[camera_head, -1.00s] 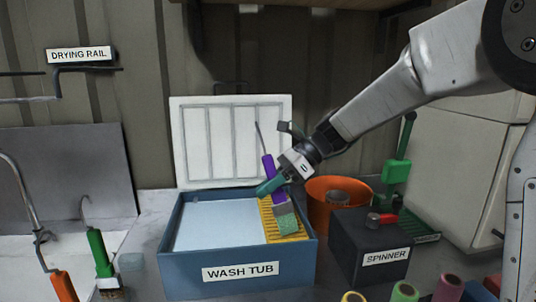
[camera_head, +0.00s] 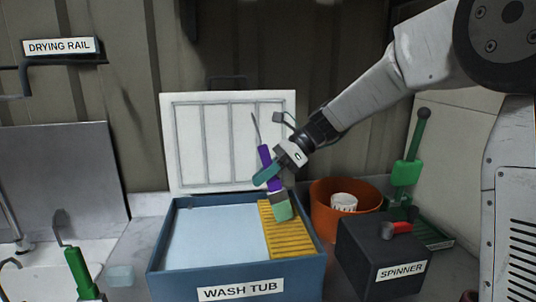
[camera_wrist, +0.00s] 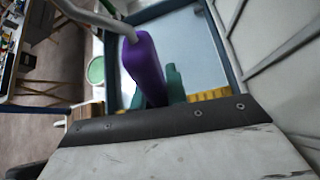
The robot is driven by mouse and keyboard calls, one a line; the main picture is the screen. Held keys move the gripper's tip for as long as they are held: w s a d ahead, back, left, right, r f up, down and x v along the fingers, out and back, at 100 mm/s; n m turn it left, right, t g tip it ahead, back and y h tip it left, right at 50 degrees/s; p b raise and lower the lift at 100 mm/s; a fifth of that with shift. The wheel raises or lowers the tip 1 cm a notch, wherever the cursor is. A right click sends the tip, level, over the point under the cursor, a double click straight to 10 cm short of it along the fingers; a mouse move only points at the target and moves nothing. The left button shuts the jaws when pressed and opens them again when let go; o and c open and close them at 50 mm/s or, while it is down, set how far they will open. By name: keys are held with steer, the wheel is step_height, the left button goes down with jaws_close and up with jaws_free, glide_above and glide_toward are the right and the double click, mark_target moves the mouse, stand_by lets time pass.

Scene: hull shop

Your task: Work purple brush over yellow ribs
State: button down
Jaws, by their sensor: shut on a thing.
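My gripper (camera_head: 270,176) is shut on the purple brush (camera_head: 265,156) above the right side of the wash tub. The brush tilts, with its thin metal hook up and its green-tinted bristles (camera_head: 283,211) down at the yellow ribs (camera_head: 290,238). I cannot tell whether the bristles touch the ribs. The blue wash tub (camera_head: 164,262) holds pale liquid on its left, and the ribs slope along its right wall. In the wrist view the purple handle (camera_wrist: 143,64) stands between the green fingers, and a strip of the yellow ribs (camera_wrist: 208,94) shows behind; the bristles are hidden.
A white ribbed panel (camera_head: 185,150) stands behind the tub. An orange bucket (camera_head: 325,222) with a white item inside and the dark spinner (camera_head: 365,255) with a red knob stand to the right. A green-handled brush (camera_head: 78,272) is at the left, below the drying rail sign (camera_head: 59,46).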

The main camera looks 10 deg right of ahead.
mark_target(262, 145)
step_height(262, 145, up, 3)
steer(key=shift+w+r, duration=0.1)
steer(key=shift+w, duration=0.05)
steer(key=shift+w+r, duration=0.15)
steer(key=shift+r, duration=2.4)
steer(key=shift+a, duration=0.1)
